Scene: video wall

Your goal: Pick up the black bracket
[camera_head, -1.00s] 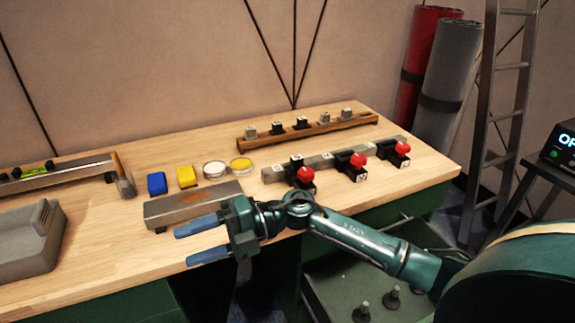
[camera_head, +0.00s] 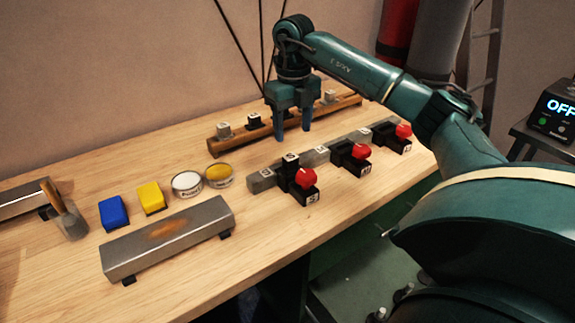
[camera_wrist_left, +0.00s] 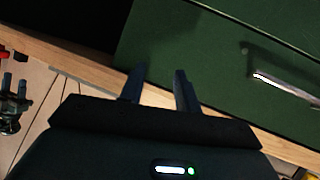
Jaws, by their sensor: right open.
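My right gripper (camera_head: 293,132) reaches down over the back of the bench, its two fingers apart with nothing seen between them. It stands in front of the middle of a long wooden rack (camera_head: 352,100) that carries a row of small blocks. A dark block with a pale top (camera_head: 253,121) shows on the rack left of the gripper. The black piece seen earlier mid-rack is hidden behind the gripper, so I cannot tell if the fingers straddle it. My left gripper (camera_wrist_left: 159,78) has its fingers apart and empty, near a green drawer front (camera_wrist_left: 215,50).
A grey rail (camera_head: 262,182) holds black clamps with red knobs (camera_head: 305,178), close in front of the right gripper. A steel bar (camera_head: 130,256), blue block (camera_head: 113,212), yellow block (camera_head: 151,197) and two round tins (camera_head: 187,184) lie left.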

